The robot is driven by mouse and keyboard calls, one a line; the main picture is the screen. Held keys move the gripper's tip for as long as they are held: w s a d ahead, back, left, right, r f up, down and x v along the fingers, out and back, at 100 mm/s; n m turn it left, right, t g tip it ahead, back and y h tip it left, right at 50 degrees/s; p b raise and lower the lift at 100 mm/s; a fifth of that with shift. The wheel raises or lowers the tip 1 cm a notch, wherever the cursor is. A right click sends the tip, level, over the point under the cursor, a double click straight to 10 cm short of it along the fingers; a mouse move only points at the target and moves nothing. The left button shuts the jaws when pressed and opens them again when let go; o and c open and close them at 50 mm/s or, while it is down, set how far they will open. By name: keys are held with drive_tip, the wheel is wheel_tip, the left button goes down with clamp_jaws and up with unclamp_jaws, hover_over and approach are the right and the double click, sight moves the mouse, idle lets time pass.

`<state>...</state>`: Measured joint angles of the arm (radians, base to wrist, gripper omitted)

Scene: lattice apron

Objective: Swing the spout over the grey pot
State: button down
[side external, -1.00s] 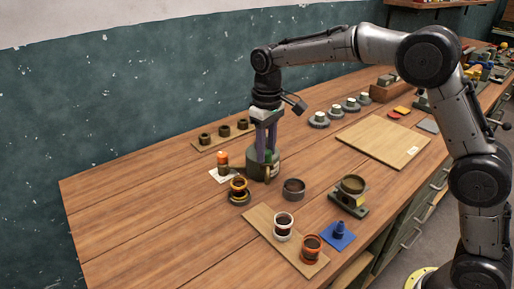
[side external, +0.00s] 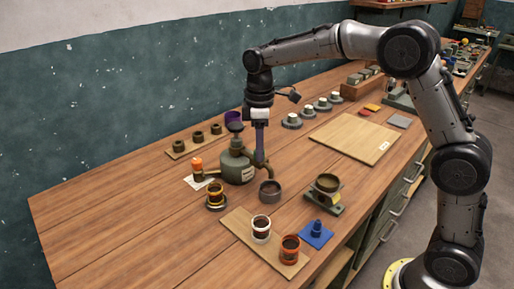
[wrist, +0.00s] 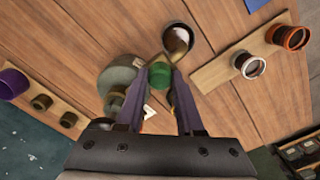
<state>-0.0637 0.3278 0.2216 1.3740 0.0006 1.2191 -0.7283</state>
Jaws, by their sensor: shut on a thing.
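A squat grey-green dispenser (side external: 235,166) with a pale label stands on the bench; it also shows in the wrist view (wrist: 117,78). Its brass-coloured spout (wrist: 168,58) points toward the grey pot (side external: 270,191). In the wrist view the spout's end overlaps the near rim of the grey pot (wrist: 178,36); the exact height and centring are hard to tell. My gripper (side external: 260,158) points down beside the dispenser. Its two purple fingers are shut on a green knob (wrist: 160,76) on the spout. The fingers hide part of the spout.
A yellow-banded pot (side external: 216,198) and an orange-topped bottle (side external: 197,168) stand left of the grey pot. A brown pot on a stand (side external: 327,187) is to the right. A board (side external: 240,228) with white and orange cups lies in front.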

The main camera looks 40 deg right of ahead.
drive_tip(key=shift+d+r, duration=0.1)
drive_tip(key=shift+r, duration=0.05)
drive_tip(key=c, duration=0.5)
unclamp_jaws()
wheel_tip(320, 180, up, 14)
drive_tip(key=shift+f, duration=0.15)
idle(0.5)
